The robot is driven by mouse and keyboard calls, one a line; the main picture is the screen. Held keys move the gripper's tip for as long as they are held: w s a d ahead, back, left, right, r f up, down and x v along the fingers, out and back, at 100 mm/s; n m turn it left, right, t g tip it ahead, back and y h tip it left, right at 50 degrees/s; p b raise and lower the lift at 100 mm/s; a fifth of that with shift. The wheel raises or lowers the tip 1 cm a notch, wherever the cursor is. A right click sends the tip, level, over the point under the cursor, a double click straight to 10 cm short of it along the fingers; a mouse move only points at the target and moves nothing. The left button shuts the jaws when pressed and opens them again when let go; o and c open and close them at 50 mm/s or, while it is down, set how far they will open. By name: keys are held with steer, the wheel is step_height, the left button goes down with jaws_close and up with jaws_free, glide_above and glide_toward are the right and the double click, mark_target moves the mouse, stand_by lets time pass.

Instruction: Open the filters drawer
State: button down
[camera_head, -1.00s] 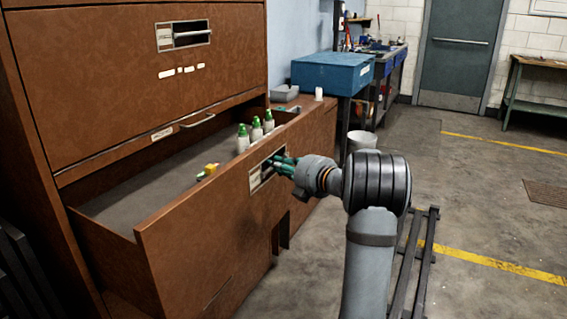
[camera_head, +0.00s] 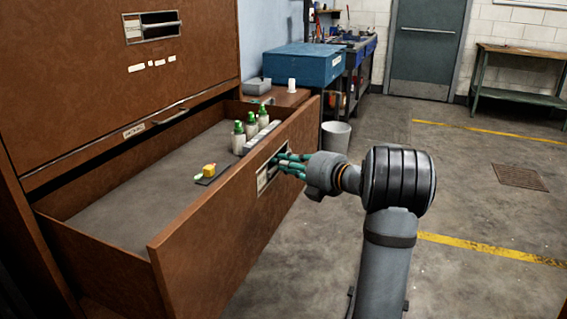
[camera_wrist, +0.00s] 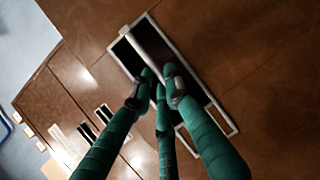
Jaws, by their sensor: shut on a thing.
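A wide brown drawer (camera_head: 215,235) is pulled well out of the brown cabinet, showing its grey floor. Its label is too small to read, so I cannot tell whether it says filters. My gripper (camera_head: 281,163), with green fingers, is shut on the drawer's recessed handle (camera_head: 263,179) at the front panel. In the wrist view the fingertips (camera_wrist: 158,90) close around the pale handle bar (camera_wrist: 147,43) over a dark recess with a light frame. The fingers hide part of the bar.
White bottles with green caps (camera_head: 251,133) and a small yellow object (camera_head: 209,170) are in the drawer. A closed upper drawer (camera_head: 110,75) is above. A blue box (camera_head: 305,66), a grey bin (camera_head: 336,135) and a workbench (camera_head: 520,72) stand behind. Floor at the right is clear.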

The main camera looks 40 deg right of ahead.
steer(key=c, duration=2)
jaws_free()
steer(key=shift+s, duration=0.1)
steer(key=s, duration=0.4)
steer(key=s+r, duration=0.1)
steer(key=s, duration=0.2)
steer(key=s+d+r, duration=0.1)
steer(key=s, duration=0.3)
steer(key=shift+s, duration=0.35)
